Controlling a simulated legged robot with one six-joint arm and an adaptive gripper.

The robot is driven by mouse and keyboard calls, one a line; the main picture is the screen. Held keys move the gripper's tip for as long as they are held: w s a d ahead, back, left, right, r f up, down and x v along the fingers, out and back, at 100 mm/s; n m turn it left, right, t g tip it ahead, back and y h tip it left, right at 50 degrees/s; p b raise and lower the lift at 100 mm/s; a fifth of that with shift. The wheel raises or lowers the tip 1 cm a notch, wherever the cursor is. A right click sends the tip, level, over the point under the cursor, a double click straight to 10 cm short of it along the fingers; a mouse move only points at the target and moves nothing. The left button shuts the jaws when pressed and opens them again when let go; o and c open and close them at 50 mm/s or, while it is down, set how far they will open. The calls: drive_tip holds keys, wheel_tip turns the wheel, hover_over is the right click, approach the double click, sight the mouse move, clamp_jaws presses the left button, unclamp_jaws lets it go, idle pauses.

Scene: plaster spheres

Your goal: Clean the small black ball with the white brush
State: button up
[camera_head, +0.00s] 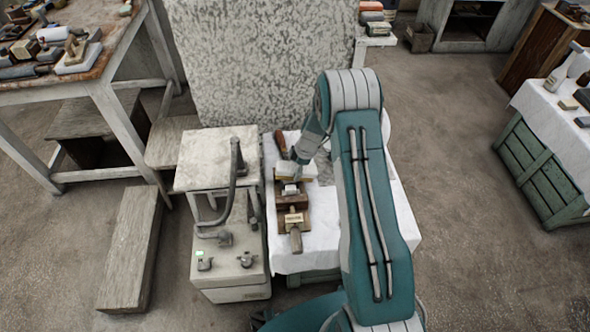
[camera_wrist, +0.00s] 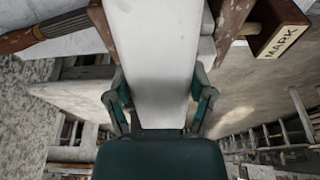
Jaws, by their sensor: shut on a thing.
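In the wrist view my gripper (camera_wrist: 162,100) has a finger on each side of a broad, smooth white piece, which I take to be the white brush (camera_wrist: 155,50). It fills the gap between the fingers and runs up out of the picture. No bristles show. In the head view my gripper (camera_head: 297,162) is low over the white-covered table, at the wooden things near its left side; the arm partly hides the spot. I cannot make out a small black ball in either view.
A wooden block labelled MARK (camera_wrist: 283,38) and a brown handle (camera_wrist: 35,36) lie beside the held piece. A pale machine with a bent pipe (camera_head: 229,265) stands left of the cloth-covered table (camera_head: 283,262). A cluttered workbench (camera_head: 115,45) is at upper left.

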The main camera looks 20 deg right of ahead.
sight(282, 171)
drive_tip(key=shift+w+a+g+h, duration=0.15)
drive_tip(key=shift+a+h, duration=0.55)
drive_tip(key=shift+h, duration=0.15)
drive_tip(key=shift+w+a+g+h, duration=0.1)
drive_tip(key=shift+a+g+h, duration=0.05)
drive_tip(key=shift+a+h, duration=0.6)
drive_tip(key=shift+w+a+f+g+h, duration=0.15)
drive_tip(key=shift+a+h, duration=0.35)
drive_tip(key=shift+h, duration=0.35)
drive_tip(key=shift+w+a+g+h, duration=0.15)
drive_tip(key=shift+a+h, duration=0.3)
drive_tip(key=shift+h, duration=0.4)
drive_tip(key=shift+s+d+f, duration=0.1)
drive_tip(key=shift+d+f, duration=0.1)
drive_tip(key=shift+f, duration=0.35)
drive_tip(key=shift+s+d+r, duration=0.1)
drive_tip(key=shift+d+r, duration=0.1)
drive_tip(key=shift+d, duration=0.35)
drive_tip(key=shift+s+d+r, duration=0.1)
drive_tip(key=shift+d+r, duration=0.05)
drive_tip(key=shift+d, duration=0.35)
drive_tip(key=shift+a, duration=0.1)
